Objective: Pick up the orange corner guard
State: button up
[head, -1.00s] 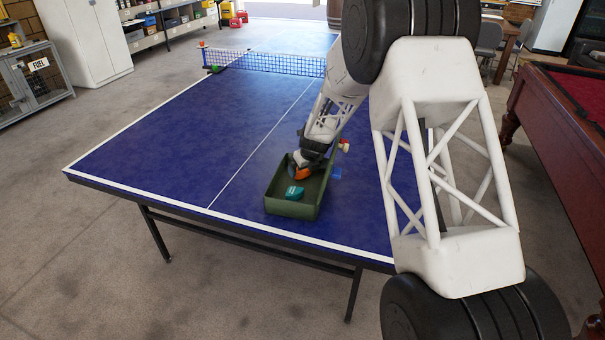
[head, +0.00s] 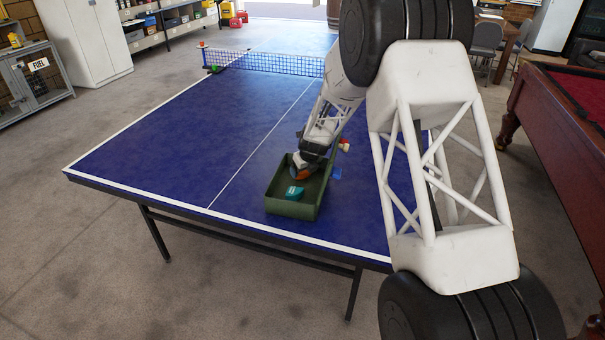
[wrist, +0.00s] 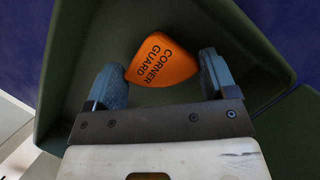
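The orange corner guard (wrist: 163,60), marked with black lettering, lies inside the dark green tray (wrist: 75,50) in the wrist view. My gripper (wrist: 162,78) is open, with one grey finger on each side of the guard. The fingertips are close to the guard's left and right edges; I cannot tell whether they touch it. In the head view my gripper (head: 304,166) reaches down into the far half of the tray (head: 290,209), and the guard (head: 300,174) is partly hidden by it.
A teal item (head: 294,193) lies in the near half of the tray. A blue item (head: 336,173) and a red-and-white item (head: 343,145) are on the table to the tray's right. The blue table (head: 180,150) is clear left of the tray, with a net (head: 270,63) beyond.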

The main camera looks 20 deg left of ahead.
jog(key=shift+c, duration=1)
jog(key=shift+r, duration=0.2)
notch_tip(320, 180, up, 10)
jog(key=shift+f, duration=0.15)
jog(key=shift+a, duration=0.15)
